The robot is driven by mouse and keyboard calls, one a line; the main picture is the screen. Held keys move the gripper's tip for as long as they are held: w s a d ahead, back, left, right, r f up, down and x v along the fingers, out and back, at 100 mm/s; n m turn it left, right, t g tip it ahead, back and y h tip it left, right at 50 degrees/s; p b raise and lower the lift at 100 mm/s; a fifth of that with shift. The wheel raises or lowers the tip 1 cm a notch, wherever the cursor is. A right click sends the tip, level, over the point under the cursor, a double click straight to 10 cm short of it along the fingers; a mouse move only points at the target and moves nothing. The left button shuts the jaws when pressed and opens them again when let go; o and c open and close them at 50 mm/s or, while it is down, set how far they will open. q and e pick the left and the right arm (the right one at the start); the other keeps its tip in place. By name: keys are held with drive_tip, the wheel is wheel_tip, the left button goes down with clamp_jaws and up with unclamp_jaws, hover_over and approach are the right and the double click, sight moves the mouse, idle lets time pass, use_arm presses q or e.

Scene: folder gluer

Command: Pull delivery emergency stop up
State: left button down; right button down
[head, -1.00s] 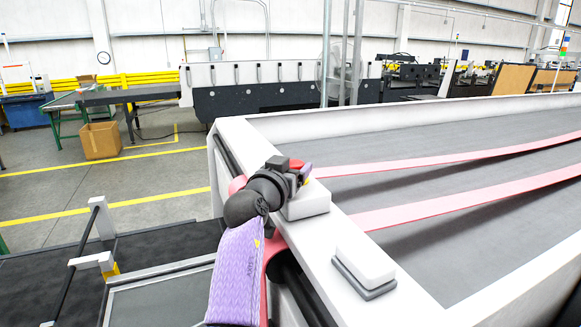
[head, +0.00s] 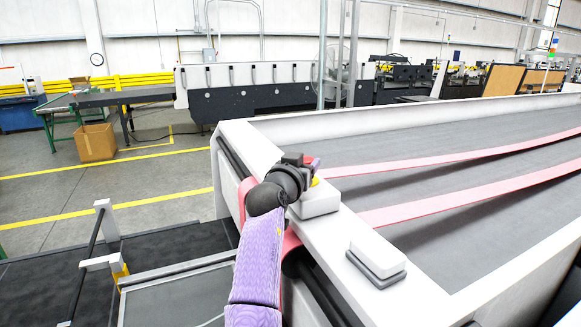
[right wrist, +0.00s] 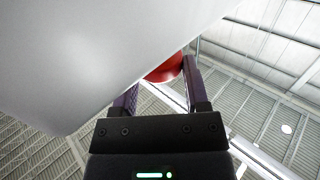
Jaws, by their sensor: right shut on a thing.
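The red emergency stop button (right wrist: 166,70) shows in the right wrist view, partly hidden behind the pale housing in front of it. My right gripper (right wrist: 160,76) has one purple finger on each side of the button and is shut on it. In the head view my right gripper (head: 314,166) is just above a white box (head: 318,204) on the machine's white rim. My left gripper is not in view.
A second white box (head: 376,252) on a grey base sits nearer on the same rim (head: 330,244). Pink belts (head: 460,198) run over the grey bed to the right. A white bar frame (head: 102,222) stands at the left.

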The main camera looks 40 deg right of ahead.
drive_tip(key=shift+r, duration=0.25)
drive_tip(key=shift+c, duration=0.3)
unclamp_jaws()
drive_tip(key=shift+a+f, duration=0.1)
drive_tip(key=b+v, duration=0.3)
drive_tip(key=v, duration=0.6)
drive_tip(key=shift+s+a, duration=0.25)
drive_tip(key=shift+a, duration=0.05)
